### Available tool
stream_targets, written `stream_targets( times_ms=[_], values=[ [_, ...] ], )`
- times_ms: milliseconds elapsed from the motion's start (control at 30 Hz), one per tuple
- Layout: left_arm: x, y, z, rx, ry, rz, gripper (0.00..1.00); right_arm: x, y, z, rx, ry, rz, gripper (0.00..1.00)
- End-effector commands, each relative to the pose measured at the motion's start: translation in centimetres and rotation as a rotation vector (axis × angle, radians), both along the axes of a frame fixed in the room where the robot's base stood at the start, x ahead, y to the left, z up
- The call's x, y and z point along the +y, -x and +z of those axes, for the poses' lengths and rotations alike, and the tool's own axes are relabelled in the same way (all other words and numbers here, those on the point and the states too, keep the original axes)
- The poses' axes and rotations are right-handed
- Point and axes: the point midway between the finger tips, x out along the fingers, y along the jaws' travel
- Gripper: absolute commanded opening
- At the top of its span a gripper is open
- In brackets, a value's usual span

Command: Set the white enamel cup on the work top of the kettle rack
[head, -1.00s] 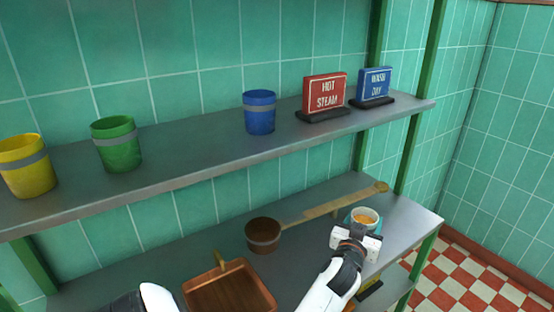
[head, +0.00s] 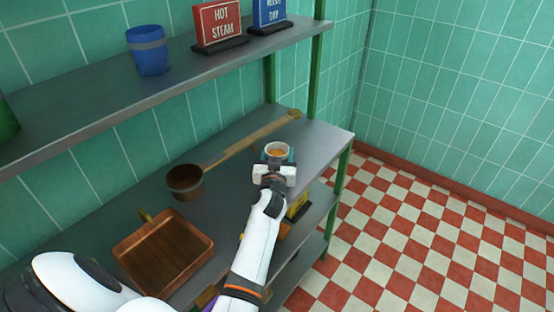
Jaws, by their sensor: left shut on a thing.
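The cup is upright over the right end of the grey work top (head: 318,142) of the kettle rack. I cannot tell whether its base touches the surface, because the gripper hides its lower part. My right gripper is not in view.
A long-handled copper ladle (head: 185,182) and a square copper pan (head: 162,252) lie left of the cup. The upper shelf (head: 100,102) bears a blue cup (head: 148,50), a red sign (head: 219,22) and a blue sign (head: 270,12). Work top right of the cup is bare.

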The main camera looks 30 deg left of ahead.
Motion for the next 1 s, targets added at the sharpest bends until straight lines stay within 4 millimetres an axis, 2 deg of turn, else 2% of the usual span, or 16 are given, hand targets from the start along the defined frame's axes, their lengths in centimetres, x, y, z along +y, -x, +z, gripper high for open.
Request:
stream_targets(
  times_ms=[33,100,467,500,600,1000],
  values=[
    [-0.05,-0.04,-0.89,-0.001,0.002,0.000,0.31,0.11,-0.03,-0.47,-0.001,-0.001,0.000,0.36],
    [-0.05,-0.04,-1.32,-0.002,0.001,-0.001,0.31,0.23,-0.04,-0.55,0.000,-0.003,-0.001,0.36],
    [-0.05,-0.03,-1.68,-0.002,0.000,-0.002,0.31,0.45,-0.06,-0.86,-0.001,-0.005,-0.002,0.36],
    [-0.05,-0.03,-1.63,-0.001,0.000,-0.001,0.62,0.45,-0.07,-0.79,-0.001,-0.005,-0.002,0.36],
    [-0.06,-0.02,-1.57,-0.001,0.000,-0.002,0.79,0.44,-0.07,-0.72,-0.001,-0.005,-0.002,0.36],
    [-0.04,-0.01,-1.28,0.000,0.000,-0.002,0.81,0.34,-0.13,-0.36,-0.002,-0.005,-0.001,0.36]
  ],
)
